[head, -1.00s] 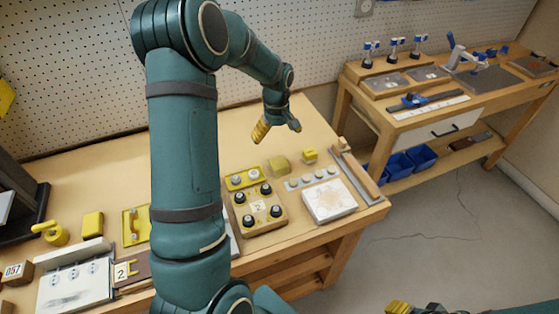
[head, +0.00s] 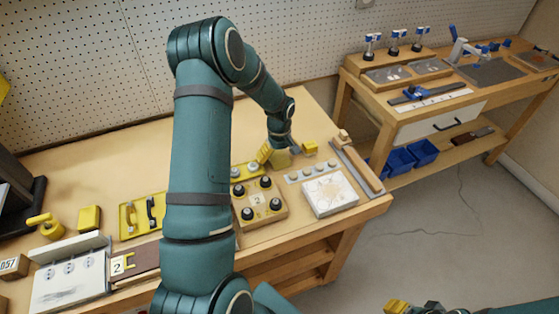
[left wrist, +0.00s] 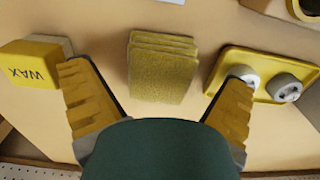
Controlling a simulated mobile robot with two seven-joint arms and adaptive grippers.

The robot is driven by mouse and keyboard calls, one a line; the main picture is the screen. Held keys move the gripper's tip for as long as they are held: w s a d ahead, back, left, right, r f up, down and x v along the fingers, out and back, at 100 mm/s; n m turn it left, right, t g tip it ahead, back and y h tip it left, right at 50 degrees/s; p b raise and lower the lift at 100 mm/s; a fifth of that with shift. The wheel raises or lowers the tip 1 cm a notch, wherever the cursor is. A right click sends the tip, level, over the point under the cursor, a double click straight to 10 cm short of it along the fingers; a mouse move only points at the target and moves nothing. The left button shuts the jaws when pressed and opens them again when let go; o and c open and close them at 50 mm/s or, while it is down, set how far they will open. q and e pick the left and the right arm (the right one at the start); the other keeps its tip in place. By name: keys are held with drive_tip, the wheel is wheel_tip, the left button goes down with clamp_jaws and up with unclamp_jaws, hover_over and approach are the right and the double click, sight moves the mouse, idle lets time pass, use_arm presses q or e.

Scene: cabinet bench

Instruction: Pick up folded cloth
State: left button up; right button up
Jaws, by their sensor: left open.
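The folded cloth (left wrist: 162,70) is a yellow-olive stack of layers lying on the bench, seen whole in the left wrist view. In the head view the cloth (head: 281,160) is partly hidden by my left gripper (head: 280,151). My left gripper (left wrist: 156,72) is open and empty, with its yellow fingers spread to either side of the cloth and a gap on each side. I cannot tell its exact height above the bench. A yellow fingertip of my right gripper (head: 398,307) shows at the bottom edge of the head view, away from the bench.
A yellow tray with round knobs (left wrist: 225,62) lies close on the right. A wooden knob box (head: 257,218) and a white marked slab (head: 330,197) stand nearer the bench front.

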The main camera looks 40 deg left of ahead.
sight(279, 157)
use_arm(q)
drive_tip(key=shift+f, duration=0.4)
drive_tip(key=c, duration=1.2)
drive_tip(key=shift+r, duration=0.1)
wheel_tip(279, 157, up, 10)
drive_tip(key=shift+f+p, duration=0.1)
drive_tip(key=shift+p, duration=0.75)
